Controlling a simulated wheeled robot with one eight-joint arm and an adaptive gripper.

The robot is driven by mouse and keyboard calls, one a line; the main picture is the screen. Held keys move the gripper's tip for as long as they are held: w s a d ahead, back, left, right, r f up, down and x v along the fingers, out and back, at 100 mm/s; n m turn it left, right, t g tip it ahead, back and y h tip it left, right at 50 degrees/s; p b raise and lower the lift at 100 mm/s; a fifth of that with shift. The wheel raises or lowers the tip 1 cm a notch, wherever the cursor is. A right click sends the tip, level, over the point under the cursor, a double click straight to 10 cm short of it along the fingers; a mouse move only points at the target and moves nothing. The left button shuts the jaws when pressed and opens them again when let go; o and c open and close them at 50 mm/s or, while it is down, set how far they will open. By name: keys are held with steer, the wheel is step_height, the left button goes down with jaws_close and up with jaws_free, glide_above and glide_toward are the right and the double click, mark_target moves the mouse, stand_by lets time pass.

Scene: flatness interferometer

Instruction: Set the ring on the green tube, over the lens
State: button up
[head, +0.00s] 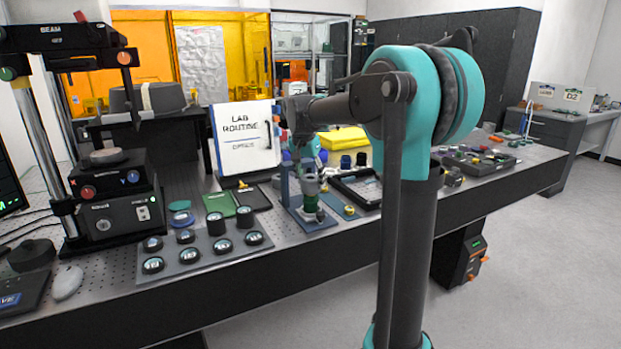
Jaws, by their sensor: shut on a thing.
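My gripper (306,168) points down at the end of my arm, above a small blue stand near the middle of the bench. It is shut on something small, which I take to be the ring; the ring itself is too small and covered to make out. A grey-green tube-like part (310,184) stands at the blue stand (318,222), right under the gripper. Whether the held piece touches the tube, I cannot tell. The lens is not visible from here.
A grey tray (205,258) with several round dark-rimmed optics lies left of the stand. A black-framed tray (345,197) lies close to its right. The white "Lab Routine" board (245,140) stands behind. A tall instrument (110,215) fills the left end.

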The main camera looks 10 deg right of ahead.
steer(key=shift+f, duration=1.45)
steer(key=o, duration=0.9)
steer(key=shift+o, duration=0.2)
steer(key=v, duration=1.2)
steer(key=shift+s, duration=0.1)
steer(key=s+d+f+n+t+y, duration=0.1)
steer(key=s+d+f+n, duration=0.2)
steer(key=s+f, duration=1.1)
steer(key=s+d+f+n+t+y, duration=0.1)
steer(key=s+d+f+n, duration=0.2)
steer(key=s+f, duration=1.1)
step_height(320, 180, down, 3)
steer(key=shift+f+n, duration=0.1)
steer(key=shift+n, duration=0.8)
